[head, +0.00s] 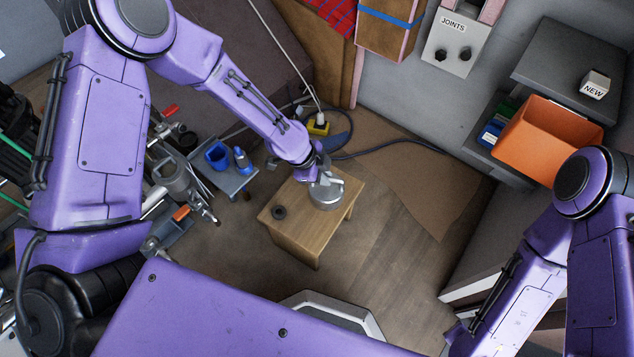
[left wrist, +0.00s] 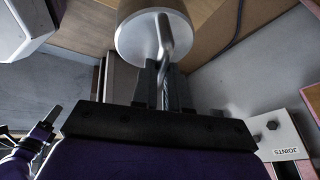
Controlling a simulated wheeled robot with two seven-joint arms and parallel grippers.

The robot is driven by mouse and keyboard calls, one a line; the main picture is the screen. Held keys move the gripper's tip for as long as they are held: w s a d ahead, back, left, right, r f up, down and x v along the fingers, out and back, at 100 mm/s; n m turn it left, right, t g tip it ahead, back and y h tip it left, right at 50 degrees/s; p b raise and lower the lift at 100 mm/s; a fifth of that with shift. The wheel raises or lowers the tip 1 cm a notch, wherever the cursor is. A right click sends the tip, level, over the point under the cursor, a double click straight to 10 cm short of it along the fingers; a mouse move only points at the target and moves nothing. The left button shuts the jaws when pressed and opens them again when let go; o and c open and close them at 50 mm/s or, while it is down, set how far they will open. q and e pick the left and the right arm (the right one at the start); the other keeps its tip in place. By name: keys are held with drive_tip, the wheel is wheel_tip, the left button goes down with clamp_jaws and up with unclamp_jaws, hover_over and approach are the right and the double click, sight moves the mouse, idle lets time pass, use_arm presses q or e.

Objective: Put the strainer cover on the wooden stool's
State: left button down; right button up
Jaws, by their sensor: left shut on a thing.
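The strainer cover (head: 327,196) is a round grey metal disc with a bent handle on top. My left gripper (head: 318,178) is shut on its handle. In the left wrist view the handle of the cover (left wrist: 140,38) runs down between the two dark fingers (left wrist: 160,85). The wooden stool (head: 312,232) has a square light-brown top, and the cover is over its back right part. I cannot tell whether the cover touches the stool top. My right arm shows at the lower right of the head view, but its gripper does not show.
A small dark ring (head: 279,212) lies on the stool's left part. A small grey table (head: 232,180) with blue things stands to the left, near pipes and valves. An orange bin (head: 548,138) is on the right.

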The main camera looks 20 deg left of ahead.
use_arm(q)
drive_tip(key=w+f, duration=0.1)
drive_tip(key=w+a+f+b, duration=0.1)
drive_tip(key=f, duration=0.1)
drive_tip(key=w+a+f, duration=0.1)
drive_tip(key=f, duration=0.1)
drive_tip(key=shift+w+f, duration=0.1)
drive_tip(key=shift+w, duration=0.1)
drive_tip(key=f, duration=0.1)
drive_tip(key=f+b, duration=0.1)
drive_tip(key=f, duration=0.1)
drive_tip(key=shift+w+a+f, duration=0.2)
drive_tip(key=shift+w+f, duration=0.05)
drive_tip(key=c, duration=1.6)
unclamp_jaws()
drive_tip(key=shift+f+b, duration=0.2)
drive_tip(key=shift+b, duration=0.1)
drive_tip(key=o, duration=0.5)
drive_tip(key=shift+c, duration=0.2)
drive_tip(key=shift+r, duration=0.1)
